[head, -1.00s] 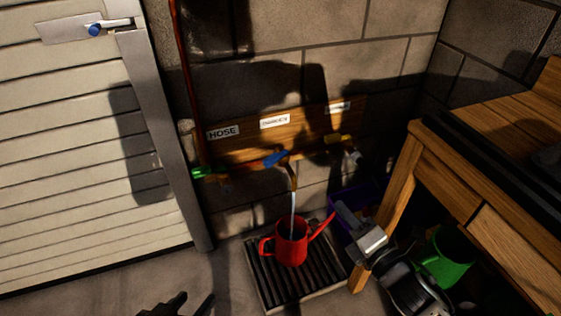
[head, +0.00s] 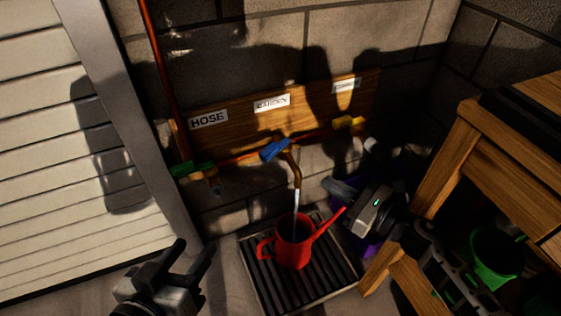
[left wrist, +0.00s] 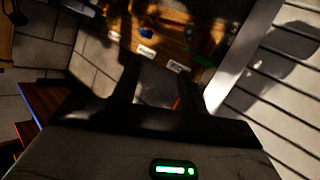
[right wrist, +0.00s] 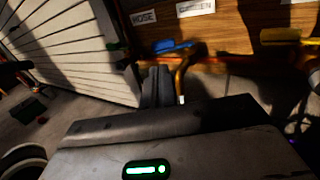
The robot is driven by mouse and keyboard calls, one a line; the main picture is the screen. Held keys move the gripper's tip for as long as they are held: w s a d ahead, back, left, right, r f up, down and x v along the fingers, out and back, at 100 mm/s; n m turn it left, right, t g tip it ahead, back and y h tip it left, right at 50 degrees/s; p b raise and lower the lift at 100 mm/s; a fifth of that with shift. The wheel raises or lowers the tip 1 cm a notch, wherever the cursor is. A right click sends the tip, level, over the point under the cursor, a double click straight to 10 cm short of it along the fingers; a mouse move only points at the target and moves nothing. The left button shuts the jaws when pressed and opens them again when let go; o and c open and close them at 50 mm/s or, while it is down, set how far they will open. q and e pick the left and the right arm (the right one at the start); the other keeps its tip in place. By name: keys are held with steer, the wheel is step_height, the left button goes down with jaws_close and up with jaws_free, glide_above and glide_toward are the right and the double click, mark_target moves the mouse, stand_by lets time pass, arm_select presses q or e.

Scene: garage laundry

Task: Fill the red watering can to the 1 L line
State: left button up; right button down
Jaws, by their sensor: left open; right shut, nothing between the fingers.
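The red watering can (head: 293,250) stands upright on a slatted drain tray (head: 262,283). Water (head: 297,203) runs from the middle spout (head: 296,175), under the GARDEN label, into the can's open top. The water level and the 1 L line cannot be made out. The blue tap handle (head: 275,149) sits above that spout and also shows in the right wrist view (right wrist: 172,46). My left gripper (head: 193,258) is open and empty, left of the can. My right gripper (head: 341,188) is shut and empty, right of the running spout and above the can's long spout.
A green handle (head: 193,168) sits under the HOSE label (head: 208,120), and a yellow handle (head: 349,122) sits to the right. A wooden bench (head: 460,160) stands at right, with a green bucket (head: 496,255) beneath. A purple container (head: 366,248) is partly hidden behind my right arm.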

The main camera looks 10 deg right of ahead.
steer(key=f, duration=0.2)
steer(key=b, duration=0.2)
glide_toward(273, 153)
steer(key=x, duration=0.7)
arm_select(q)
steer(key=shift+w+d+r+t+h, duration=0.25)
steer(key=shift+d+t+h, duration=0.15)
steer(key=shift+d+h, duration=0.1)
steer(key=shift+a, duration=0.15)
arm_select(e)
steer(key=shift+s, duration=0.1)
